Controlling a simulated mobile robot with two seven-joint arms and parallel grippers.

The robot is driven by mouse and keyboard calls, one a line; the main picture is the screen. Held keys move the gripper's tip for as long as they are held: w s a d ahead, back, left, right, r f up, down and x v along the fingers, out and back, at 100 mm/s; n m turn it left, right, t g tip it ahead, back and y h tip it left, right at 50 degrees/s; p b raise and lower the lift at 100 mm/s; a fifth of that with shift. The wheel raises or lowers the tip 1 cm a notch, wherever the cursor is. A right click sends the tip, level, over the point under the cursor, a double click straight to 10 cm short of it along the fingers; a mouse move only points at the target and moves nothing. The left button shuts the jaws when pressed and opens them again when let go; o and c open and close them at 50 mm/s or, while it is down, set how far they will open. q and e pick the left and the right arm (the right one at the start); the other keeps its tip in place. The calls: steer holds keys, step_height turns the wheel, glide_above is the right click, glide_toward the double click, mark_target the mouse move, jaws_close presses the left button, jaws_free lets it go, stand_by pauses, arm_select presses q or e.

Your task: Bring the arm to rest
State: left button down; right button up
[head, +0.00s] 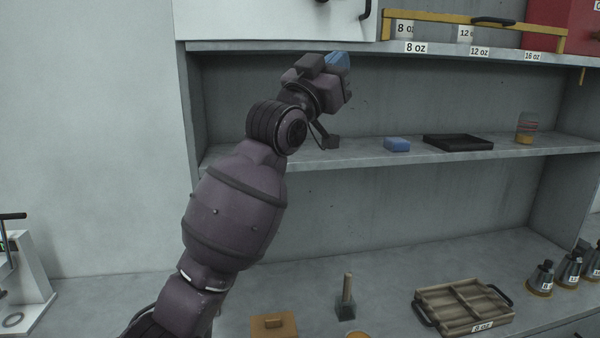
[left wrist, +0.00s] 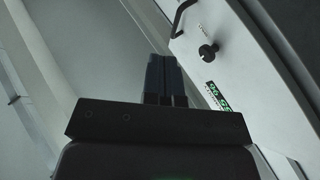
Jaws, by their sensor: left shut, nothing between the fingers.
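My left arm rises from the bottom of the head view and bends near the shelf. Its left gripper (head: 338,64) is raised in front of the upper part of the shelf unit, its blue fingers pointing up and away. In the left wrist view the left gripper (left wrist: 166,75) shows its two dark blue fingers together with nothing between them. It touches nothing that I can see. My right gripper is in neither view.
On the counter are a wooden tray (head: 462,306), a tamper-like tool (head: 346,298) and several metal cones. A white device with a green display (left wrist: 216,92) shows in the wrist view.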

arm_select(q)
steer(key=s+a+f+n+y, duration=0.15)
steer(key=a+f+y, duration=0.25)
steer(key=a+f, duration=0.55)
steer(key=a+f+n+t+y, duration=0.1)
steer(key=a+f+n+y, duration=0.25)
steer(key=f, duration=1.15)
steer(key=s+a+f+n+y, duration=0.15)
steer(key=a+f+y, duration=0.25)
steer(key=a+f, duration=0.65)
steer(key=s+a+f+n+g+y, duration=0.1)
steer(key=s+a+f, duration=0.4)
steer(key=s+f, duration=0.9)
steer(key=s+a+f+n+g+y, duration=0.1)
steer(key=s+a+f+g+y, duration=0.3)
steer(key=s+f, duration=1.1)
step_height(320, 180, down, 3)
steer(key=shift+s+a+f+n+g, duration=0.2)
steer(key=shift+a+n+g, duration=0.15)
steer(key=shift+a+g, duration=0.45)
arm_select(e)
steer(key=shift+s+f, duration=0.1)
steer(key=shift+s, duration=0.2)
arm_select(q)
steer(key=shift+d, duration=0.1)
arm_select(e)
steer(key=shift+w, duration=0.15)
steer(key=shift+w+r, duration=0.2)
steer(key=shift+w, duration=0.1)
